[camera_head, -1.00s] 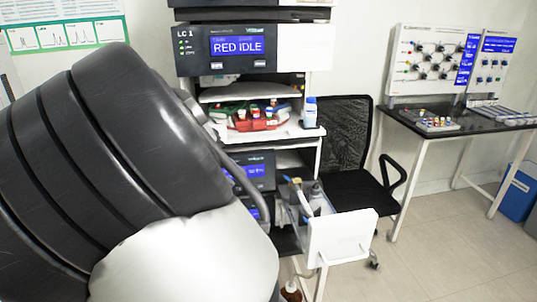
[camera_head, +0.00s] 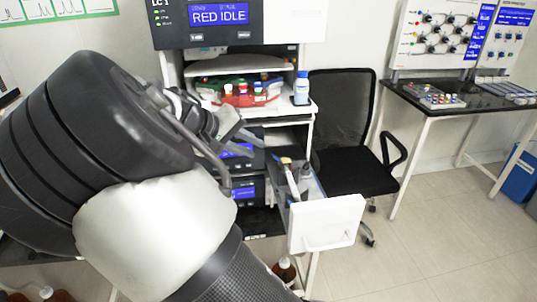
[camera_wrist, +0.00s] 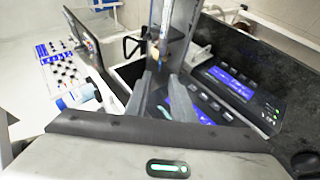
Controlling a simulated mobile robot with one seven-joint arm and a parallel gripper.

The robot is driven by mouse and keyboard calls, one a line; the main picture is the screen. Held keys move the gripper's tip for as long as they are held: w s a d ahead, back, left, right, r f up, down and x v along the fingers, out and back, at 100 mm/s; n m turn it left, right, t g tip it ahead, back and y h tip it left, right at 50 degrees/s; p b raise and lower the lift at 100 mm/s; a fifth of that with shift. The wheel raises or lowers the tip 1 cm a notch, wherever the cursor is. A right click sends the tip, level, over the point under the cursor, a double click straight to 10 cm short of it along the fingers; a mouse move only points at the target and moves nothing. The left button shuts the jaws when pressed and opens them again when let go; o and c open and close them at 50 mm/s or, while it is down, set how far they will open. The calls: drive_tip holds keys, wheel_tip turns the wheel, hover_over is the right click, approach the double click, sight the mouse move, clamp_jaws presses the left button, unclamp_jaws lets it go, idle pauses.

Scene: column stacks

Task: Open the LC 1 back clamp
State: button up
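The LC 1 stack shows in the head view, with its top unit reading RED IDLE (camera_head: 220,14). Lower units with blue screens (camera_head: 240,150) sit below the shelf, partly behind my arm. I cannot make out the back clamp in either view. My gripper (camera_head: 238,132) is in front of the stack, just below the shelf with the red tray. In the wrist view my gripper (camera_wrist: 162,97) has its two grey fingers apart with nothing seen held between them. A unit with a blue screen (camera_wrist: 232,84) lies to the right of the fingers there.
An open drawer (camera_head: 326,222) with tools sticks out from the stack, right of my gripper. A red tray (camera_head: 238,98) of bottles and a blue-capped bottle (camera_head: 301,90) stand on the shelf above.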

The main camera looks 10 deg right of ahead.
sight(273, 156)
drive_tip(key=x, duration=0.8)
drive_tip(key=shift+w+d+f, duration=0.1)
drive_tip(key=shift+d, duration=0.15)
clamp_jaws()
